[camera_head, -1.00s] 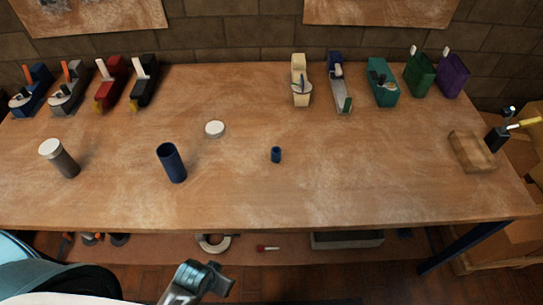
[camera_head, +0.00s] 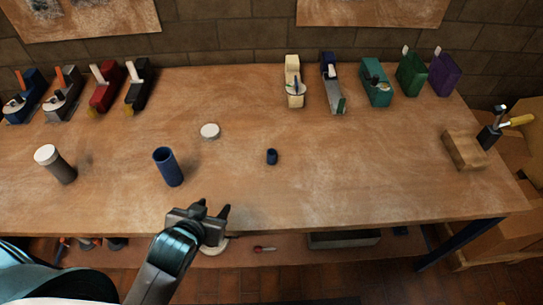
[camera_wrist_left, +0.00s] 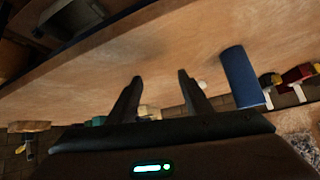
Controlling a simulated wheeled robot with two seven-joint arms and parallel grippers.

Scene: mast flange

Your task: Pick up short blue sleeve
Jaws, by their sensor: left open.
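The short blue sleeve (camera_head: 272,157) stands upright on the wooden table (camera_head: 330,190), right of the middle. A taller blue tube (camera_head: 168,167) stands upright to its left and also shows in the left wrist view (camera_wrist_left: 241,77). My left gripper (camera_head: 214,211) is over the table's front edge, to the left of and nearer than the short sleeve, apart from it. Its two fingers (camera_wrist_left: 157,95) are open with nothing between them. The short sleeve cannot be made out in the left wrist view. My right gripper is not in view.
A white disc (camera_head: 209,131) lies behind the tall tube. A white-topped grey cylinder (camera_head: 55,165) stands at left. Several planes and holders line the back edge. A wooden block (camera_head: 465,150) sits at right. The table around the short sleeve is clear.

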